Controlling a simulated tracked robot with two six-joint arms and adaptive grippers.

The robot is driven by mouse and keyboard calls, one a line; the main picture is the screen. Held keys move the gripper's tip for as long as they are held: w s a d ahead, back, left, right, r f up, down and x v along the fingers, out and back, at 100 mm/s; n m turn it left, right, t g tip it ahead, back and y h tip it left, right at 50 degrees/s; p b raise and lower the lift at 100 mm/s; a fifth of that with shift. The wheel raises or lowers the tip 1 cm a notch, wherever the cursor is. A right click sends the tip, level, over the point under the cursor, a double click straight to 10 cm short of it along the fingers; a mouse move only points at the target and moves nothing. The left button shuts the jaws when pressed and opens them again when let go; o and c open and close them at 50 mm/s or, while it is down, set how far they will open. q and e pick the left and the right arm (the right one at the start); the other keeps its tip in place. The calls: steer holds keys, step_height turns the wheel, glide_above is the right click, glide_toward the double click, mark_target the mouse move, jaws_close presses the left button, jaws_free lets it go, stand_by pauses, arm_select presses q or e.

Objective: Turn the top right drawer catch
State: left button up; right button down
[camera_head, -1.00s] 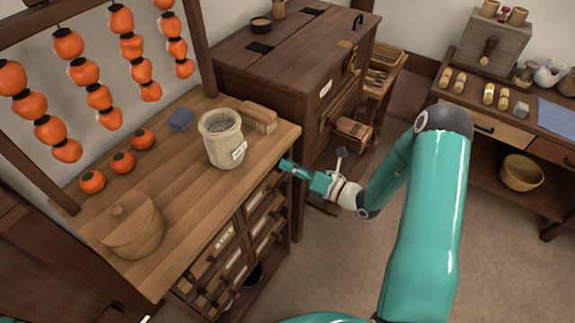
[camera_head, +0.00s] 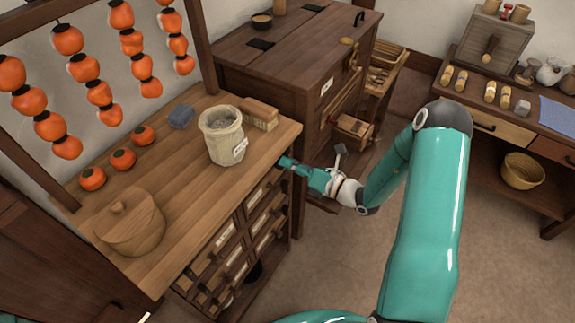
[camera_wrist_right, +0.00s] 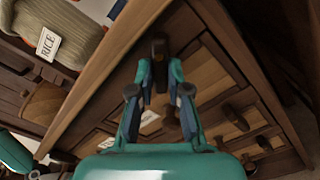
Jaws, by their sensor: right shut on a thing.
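The drawer cabinet (camera_head: 232,205) stands under the wooden counter, with two columns of labelled drawers and dark catches on its front. My right gripper (camera_head: 286,162) is at the top right drawer, just under the counter's edge. In the right wrist view my right gripper (camera_wrist_right: 159,75) is shut on the dark top right drawer catch (camera_wrist_right: 158,48), with a finger on each side of it. In the head view the gripper and counter edge hide this catch. Its exact angle is hard to tell. My left gripper is not in view.
A sack labelled rice (camera_head: 222,140) and a brush (camera_head: 259,115) stand on the counter near the gripper. A round lidded wooden box (camera_head: 130,225) is at the counter's front left. A dark wooden chest (camera_head: 290,60) stands close behind. The floor (camera_head: 330,265) at right is open.

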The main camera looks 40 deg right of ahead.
steer(key=shift+w+d+f+n+b, duration=0.1)
steer(key=shift+d+n+b, duration=0.15)
steer(key=shift+n+b, duration=1.15)
steer(key=shift+w+d+f+n+b, duration=0.1)
steer(key=shift+d+n+b, duration=0.1)
steer(key=shift+n+b, duration=1.15)
steer(key=shift+w+d+f+n+b, duration=0.1)
steer(key=shift+d+n+b, duration=0.15)
steer(key=shift+n+b, duration=1.1)
steer(key=shift+r+n+p, duration=0.1)
steer(key=shift+n+p, duration=0.3)
steer(key=c, duration=1.4)
jaws_free()
steer(key=shift+s, duration=0.1)
